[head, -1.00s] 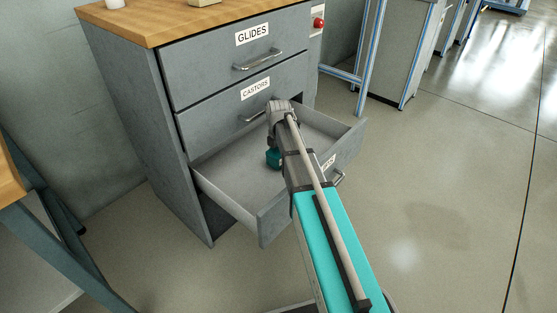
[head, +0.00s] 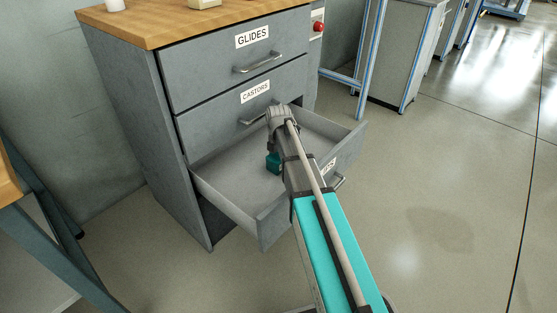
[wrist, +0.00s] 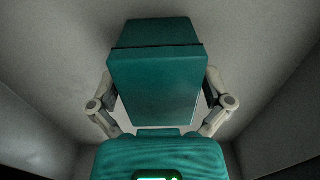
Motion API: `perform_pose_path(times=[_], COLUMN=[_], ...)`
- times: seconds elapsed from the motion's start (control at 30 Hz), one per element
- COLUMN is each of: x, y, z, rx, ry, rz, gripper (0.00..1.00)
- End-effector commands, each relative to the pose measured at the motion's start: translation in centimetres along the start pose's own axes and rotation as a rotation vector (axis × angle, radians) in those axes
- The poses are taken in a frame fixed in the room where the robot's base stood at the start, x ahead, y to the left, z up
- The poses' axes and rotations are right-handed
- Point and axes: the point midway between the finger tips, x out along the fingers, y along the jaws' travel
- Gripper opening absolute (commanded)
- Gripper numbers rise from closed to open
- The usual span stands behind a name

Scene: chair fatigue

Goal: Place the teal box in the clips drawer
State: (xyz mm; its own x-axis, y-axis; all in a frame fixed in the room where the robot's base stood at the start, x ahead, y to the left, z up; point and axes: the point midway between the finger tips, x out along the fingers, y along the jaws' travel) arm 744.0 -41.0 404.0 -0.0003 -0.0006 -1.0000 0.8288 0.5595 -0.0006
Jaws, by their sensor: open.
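The teal box (head: 273,162) is inside the open bottom drawer (head: 222,190), towards its middle. Its lower part shows beside my arm in the head view. The drawer's front label is mostly hidden by my arm. In the wrist view the teal box (wrist: 157,70) is upright between the fingers of my gripper (wrist: 160,90). The gripper is open, with one finger on each side of the box. I cannot tell whether either finger touches it. My arm reaches over the drawer front, and the fingers are hidden in the head view.
The closed drawers labelled GLIDES (head: 235,65) and CASTORS (head: 240,100) are above, with bar handles. The wooden top (head: 165,22) carries small items. A blue-framed bench (head: 365,75) stands to the right. A table leg (head: 55,245) is at the left. The floor on the right is clear.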

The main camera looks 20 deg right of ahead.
Motion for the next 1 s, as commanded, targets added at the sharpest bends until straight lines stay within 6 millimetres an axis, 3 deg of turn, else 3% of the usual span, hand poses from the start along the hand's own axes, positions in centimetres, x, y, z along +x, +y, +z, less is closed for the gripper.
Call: perform_pose_path(times=[0.47,1.0], x=[-0.8,-5.0], y=[0.0,0.0], z=[0.0,0.0], rx=[0.0,0.0], ry=[0.0,0.0], rz=[0.0,0.0], gripper=[1.0,1.0])
